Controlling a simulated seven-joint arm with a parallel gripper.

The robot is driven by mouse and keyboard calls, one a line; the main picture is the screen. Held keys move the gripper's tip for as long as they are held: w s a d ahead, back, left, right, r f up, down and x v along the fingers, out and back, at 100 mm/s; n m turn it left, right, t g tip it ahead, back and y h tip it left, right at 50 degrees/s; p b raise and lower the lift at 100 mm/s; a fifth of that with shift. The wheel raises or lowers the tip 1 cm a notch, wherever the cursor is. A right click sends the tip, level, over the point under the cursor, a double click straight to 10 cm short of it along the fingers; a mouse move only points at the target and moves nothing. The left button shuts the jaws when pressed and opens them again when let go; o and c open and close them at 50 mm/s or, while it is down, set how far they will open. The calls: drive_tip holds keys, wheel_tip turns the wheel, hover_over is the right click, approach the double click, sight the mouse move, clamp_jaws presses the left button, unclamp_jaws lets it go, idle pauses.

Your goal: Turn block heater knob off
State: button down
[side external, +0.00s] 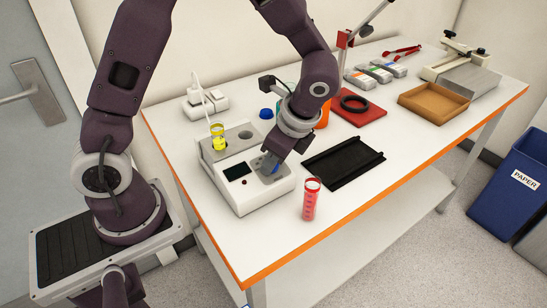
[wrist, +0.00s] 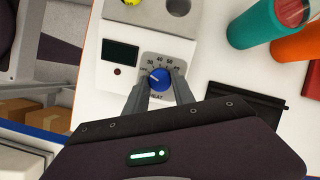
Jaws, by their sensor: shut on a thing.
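The block heater (side external: 243,185) is a white box near the left end of the table, with a dark display and a small red light on its front panel. Its blue knob (wrist: 159,79) sits on a grey dial plate with printed numbers in the wrist view. The white pointer mark on the knob points to the left, slightly up. My gripper (wrist: 160,84) comes down over the dial with one finger on each side of the knob, shut on it. In the side view my gripper (side external: 273,167) hides most of the knob.
A yellow-filled tube (side external: 217,138) stands in the heater's block. A red tube (side external: 311,199) stands upright on the table to the right of the heater. A black tray (side external: 343,164) lies behind it. Teal (wrist: 252,25) and orange containers (wrist: 298,46) stand close to the heater.

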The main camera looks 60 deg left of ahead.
drive_tip(key=shift+n, duration=0.6)
drive_tip(key=c, duration=1.1)
unclamp_jaws()
drive_tip(key=shift+o, duration=0.2)
drive_tip(key=v, duration=0.7)
drive_tip(key=shift+w+r, duration=0.1)
